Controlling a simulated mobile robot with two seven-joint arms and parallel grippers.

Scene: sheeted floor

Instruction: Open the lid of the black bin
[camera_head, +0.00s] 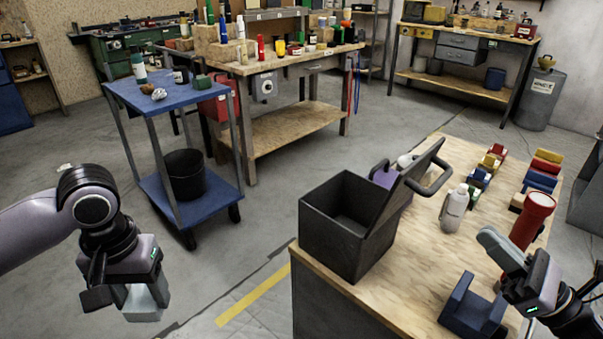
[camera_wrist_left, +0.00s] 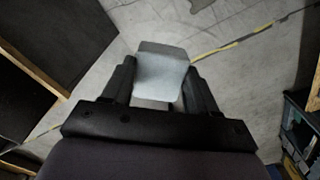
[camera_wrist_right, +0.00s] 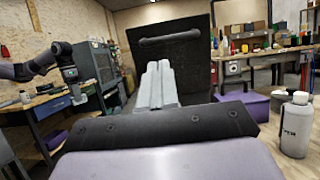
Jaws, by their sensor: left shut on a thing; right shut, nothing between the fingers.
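The black bin (camera_head: 333,240) stands at the near left corner of the wooden table. Its lid (camera_head: 405,185) is raised at a steep tilt on the bin's right side, and the dark inside shows. The lid's handle (camera_head: 437,177) faces right. In the right wrist view the lid (camera_wrist_right: 170,75) stands ahead of my fingers. My right gripper (camera_head: 490,243) is shut and empty, to the right of the lid and apart from it in the head view. My left gripper (camera_head: 135,290) hangs over the floor, left of the table, shut on a pale grey block (camera_wrist_left: 160,72).
The wooden table (camera_head: 415,285) also holds a grey bottle (camera_head: 453,208), a red flashlight (camera_head: 532,220), a blue holder (camera_head: 470,307), a purple object (camera_head: 385,175) and several toy cars. A blue cart (camera_head: 180,95) stands left. Open floor lies between cart and table.

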